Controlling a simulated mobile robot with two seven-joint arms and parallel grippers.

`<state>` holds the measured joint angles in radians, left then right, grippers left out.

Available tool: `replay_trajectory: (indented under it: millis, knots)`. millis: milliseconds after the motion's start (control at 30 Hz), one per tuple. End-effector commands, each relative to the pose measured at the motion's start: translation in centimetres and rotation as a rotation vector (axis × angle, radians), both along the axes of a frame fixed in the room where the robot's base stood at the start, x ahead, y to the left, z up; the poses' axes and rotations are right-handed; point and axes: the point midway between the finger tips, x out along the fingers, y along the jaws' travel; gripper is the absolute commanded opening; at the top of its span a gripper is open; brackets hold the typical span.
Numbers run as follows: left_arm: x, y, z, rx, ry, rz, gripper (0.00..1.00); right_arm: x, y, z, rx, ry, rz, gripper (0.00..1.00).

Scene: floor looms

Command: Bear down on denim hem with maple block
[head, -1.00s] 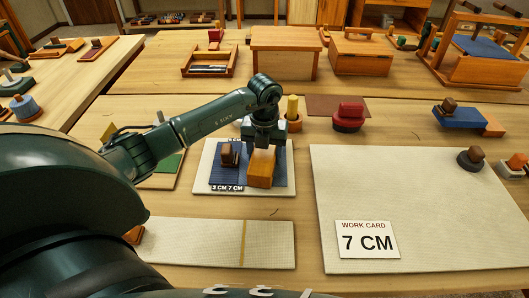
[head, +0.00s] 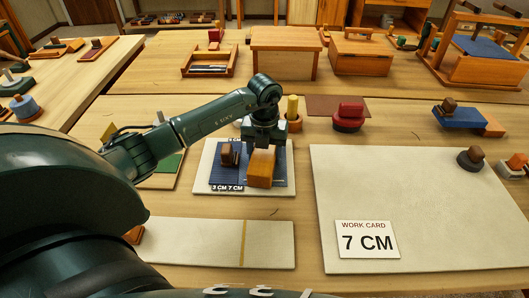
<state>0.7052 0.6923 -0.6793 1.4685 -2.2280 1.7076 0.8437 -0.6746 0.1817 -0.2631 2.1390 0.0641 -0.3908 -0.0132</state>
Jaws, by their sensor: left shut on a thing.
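The blue denim piece (head: 218,178) lies on a pale board (head: 203,180) left of the picture's centre, with labels reading 3 CM and 7 CM along its near edge. The orange-brown maple block (head: 261,170) stands on the right part of the denim. My left gripper (head: 262,148) comes down from above and is shut on the block's top; its fingertips are partly hidden by the block. A small dark brown block (head: 228,155) sits on the denim to the left. My right gripper is not in view.
A large cream mat (head: 420,190) with a work card (head: 367,240) reading 7 CM lies to the right. A cream strip (head: 200,243) lies in front. A red stamp-like object (head: 348,117) and a yellow peg (head: 292,110) stand behind the board.

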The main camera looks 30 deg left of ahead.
Motion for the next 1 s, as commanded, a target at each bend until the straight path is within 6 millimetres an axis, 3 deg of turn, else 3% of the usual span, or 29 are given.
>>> replay_trajectory:
  millis: [167, 800, 1000]
  knots:
    - [-0.2, -0.1, 0.2, 0.000, 0.009, -0.003, 0.22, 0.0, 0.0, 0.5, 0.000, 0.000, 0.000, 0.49]
    - [-0.1, 0.0, 6.9, -0.001, 0.002, -0.001, 0.22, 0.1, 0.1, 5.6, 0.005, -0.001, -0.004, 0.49]
    - [-0.1, 0.0, 7.0, -0.001, 0.002, -0.001, 0.22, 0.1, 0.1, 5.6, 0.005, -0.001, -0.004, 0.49]
